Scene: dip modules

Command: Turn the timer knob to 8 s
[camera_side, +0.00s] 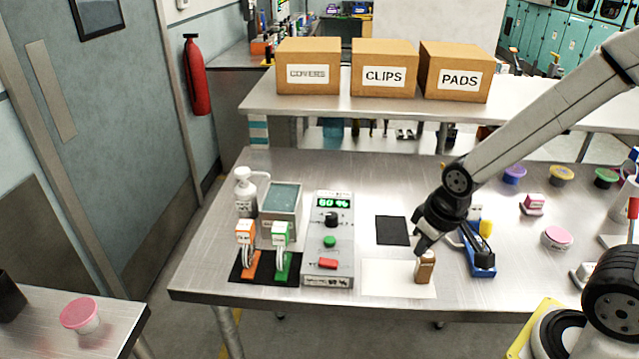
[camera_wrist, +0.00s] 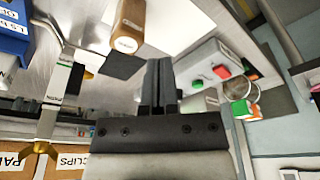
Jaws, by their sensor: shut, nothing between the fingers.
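The grey control box (camera_side: 345,255) stands on the bench left of centre in the side view. Its green display seems to read "60 %". The black knob (camera_side: 331,219) sits below the display; its pointer setting is too small to read. My gripper (camera_side: 421,247) is shut and empty, well to the right of the box, near the top of a brown bottle; I cannot tell whether they touch. In the wrist view my shut fingers (camera_wrist: 159,70) point between the brown bottle (camera_wrist: 130,28) and the control box (camera_wrist: 222,52). The knob is not clearly visible there.
Below the knob are a green button (camera_side: 329,241) and a red switch (camera_side: 327,264). Orange (camera_side: 246,235) and green (camera_side: 281,234) modules stand left of the box. A black square (camera_side: 392,230) lies flat between box and gripper. A blue holder (camera_side: 481,262) stands right.

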